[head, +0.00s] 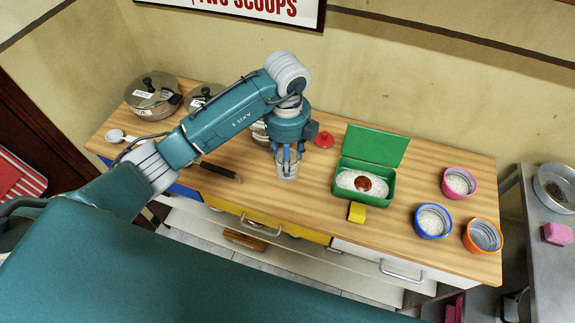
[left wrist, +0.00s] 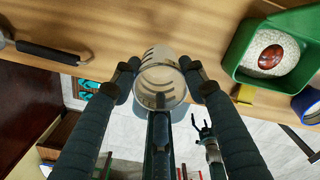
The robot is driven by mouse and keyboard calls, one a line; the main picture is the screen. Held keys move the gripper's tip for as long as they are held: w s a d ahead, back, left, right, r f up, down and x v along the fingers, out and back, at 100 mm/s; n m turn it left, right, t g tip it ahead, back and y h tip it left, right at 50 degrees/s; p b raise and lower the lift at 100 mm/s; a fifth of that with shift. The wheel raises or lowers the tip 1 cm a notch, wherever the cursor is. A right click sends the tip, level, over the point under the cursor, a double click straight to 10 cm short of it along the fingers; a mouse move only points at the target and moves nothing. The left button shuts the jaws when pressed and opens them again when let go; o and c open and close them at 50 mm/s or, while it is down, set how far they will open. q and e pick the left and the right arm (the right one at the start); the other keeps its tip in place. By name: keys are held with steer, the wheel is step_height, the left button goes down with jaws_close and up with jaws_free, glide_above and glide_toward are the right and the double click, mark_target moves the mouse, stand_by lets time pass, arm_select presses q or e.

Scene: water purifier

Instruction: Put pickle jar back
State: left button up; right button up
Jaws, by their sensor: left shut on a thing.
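My left gripper (head: 287,160) is shut on a clear, ribbed jar (head: 288,171), which I take to be the pickle jar. The jar looks empty and shows in the left wrist view (left wrist: 160,78) between both fingers, over the counter's front edge. I cannot tell whether its base touches the counter. In the left wrist view, what looks like my right gripper (left wrist: 203,124) is low down, away from the jar, with its small fingers apart. The head view does not show it.
The wooden counter (head: 420,165) holds a green open box (head: 345,190) with white grains, a red lid (head: 323,139), a yellow block (head: 357,212), a dark-handled tool (head: 220,171), metal pots (head: 154,95) and a pink bowl (head: 459,183), blue bowl (head: 432,221) and orange bowl (head: 483,236).

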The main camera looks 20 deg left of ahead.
arm_select(q)
step_height(320, 180, down, 5)
steer(key=shift+r+p, duration=0.1)
steer(key=shift+p, duration=0.4)
steer(key=shift+f, duration=0.2)
steer(key=shift+f, duration=0.15)
steer(key=o, duration=1.2)
